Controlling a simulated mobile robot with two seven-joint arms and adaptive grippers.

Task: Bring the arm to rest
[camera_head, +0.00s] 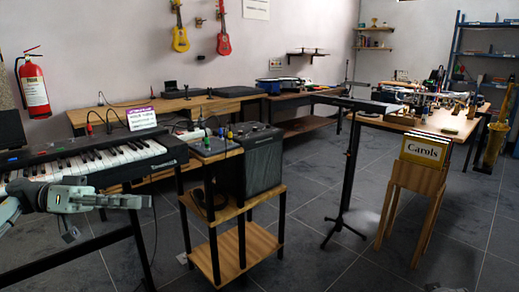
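My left gripper (146,201) comes in from the left edge, in front of the keyboard (95,160) and over its near side in the picture. Its fingers point right, seen from the side, and the gap between them cannot be made out. I see no object held in it. My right gripper does not show in the head view.
A wooden stand (238,255) with a black amplifier (258,162) stands right of the keyboard. A thin black stand (344,215) and a wooden stand with a Carols book (422,151) stand further right. Wooden benches line the back. Grey floor (315,192) lies open between them.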

